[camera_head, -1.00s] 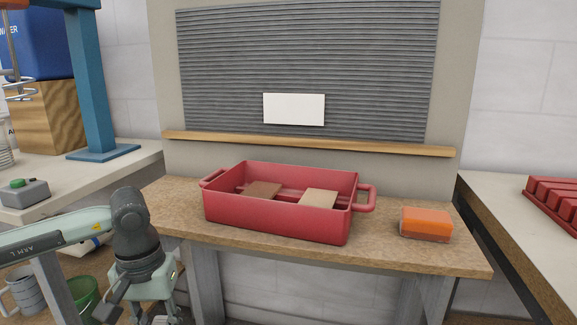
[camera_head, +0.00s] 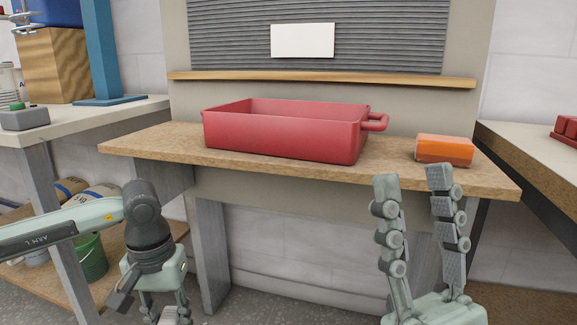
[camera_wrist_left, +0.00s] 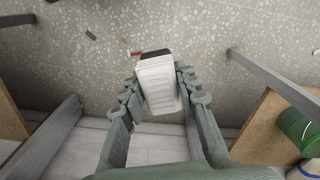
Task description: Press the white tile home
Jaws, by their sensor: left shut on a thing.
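The white tile (camera_head: 302,41) is on the grey ridged panel (camera_head: 225,40), above a wooden ledge (camera_head: 320,79). Its edges look roughly level; I cannot tell how deep it sits. My left gripper (camera_head: 170,312) hangs low at the left, below bench height and well away from the tile. In the left wrist view it is shut on a white ribbed block (camera_wrist_left: 160,85) with a dark end. My right gripper (camera_head: 413,178) points up in front of the bench's right part, fingers apart, with nothing between them.
A red tub (camera_head: 285,138) stands on the wooden bench (camera_head: 160,142) below the panel, its inside mostly hidden. Side tables flank the bench. A green bucket (camera_head: 92,258) stands at lower left.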

